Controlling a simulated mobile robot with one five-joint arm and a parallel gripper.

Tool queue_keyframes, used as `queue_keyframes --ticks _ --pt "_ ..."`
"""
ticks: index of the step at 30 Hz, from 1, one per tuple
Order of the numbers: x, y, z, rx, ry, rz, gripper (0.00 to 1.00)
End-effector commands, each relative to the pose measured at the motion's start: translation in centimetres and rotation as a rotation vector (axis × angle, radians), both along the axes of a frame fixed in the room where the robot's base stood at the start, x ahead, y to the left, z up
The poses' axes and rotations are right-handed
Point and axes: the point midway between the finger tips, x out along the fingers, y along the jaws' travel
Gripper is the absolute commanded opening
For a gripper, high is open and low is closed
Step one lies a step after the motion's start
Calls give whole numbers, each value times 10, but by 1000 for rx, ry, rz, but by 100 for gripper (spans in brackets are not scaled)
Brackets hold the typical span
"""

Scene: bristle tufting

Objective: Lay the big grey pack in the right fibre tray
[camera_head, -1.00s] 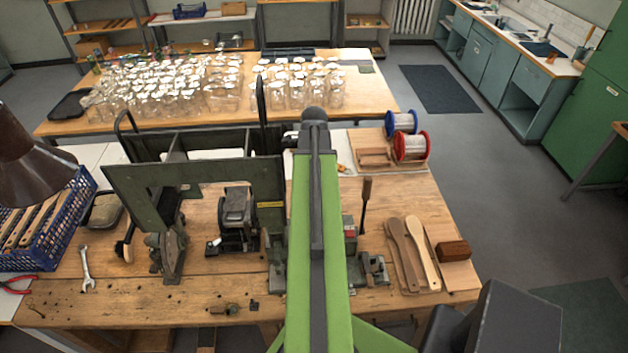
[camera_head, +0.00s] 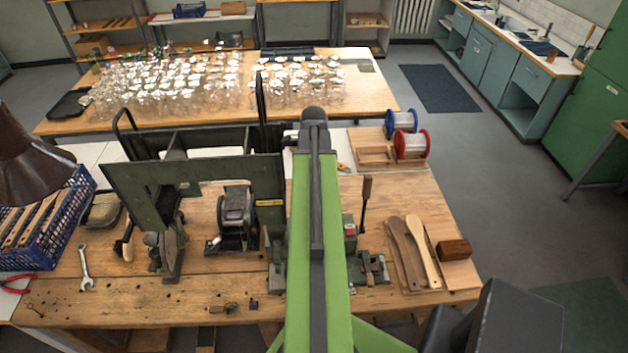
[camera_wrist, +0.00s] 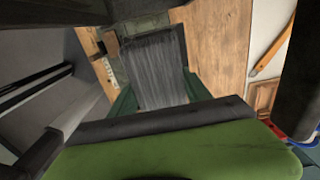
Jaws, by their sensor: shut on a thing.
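In the wrist view, the big grey pack (camera_wrist: 147,70) shows as a flat, streaked grey block. My gripper (camera_wrist: 160,92) is shut on it, with a dark green piece along each side of its near end. How the fingers touch the pack is not clear. Dark green metal shows just beyond the pack's far end, but I cannot tell whether it is the right fibre tray, or whether the pack touches it. In the head view my own green arm hides the gripper, the pack and the area in front of it.
A dark green machine (camera_head: 190,190) stands on the wooden bench (camera_head: 130,300), left of my arm. A upright wooden handle (camera_head: 366,192), wooden paddles (camera_head: 412,250) and a brown block (camera_head: 454,250) are to the right. Red (camera_head: 410,146) and blue (camera_head: 401,122) spools stand behind.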

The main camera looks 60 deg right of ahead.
Motion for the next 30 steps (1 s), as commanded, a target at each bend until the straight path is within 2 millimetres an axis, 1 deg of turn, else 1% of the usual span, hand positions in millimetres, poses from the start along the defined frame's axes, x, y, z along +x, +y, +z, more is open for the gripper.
queue_keyframes --ticks 30 --pt "0 0 -14 0 0 1 16"
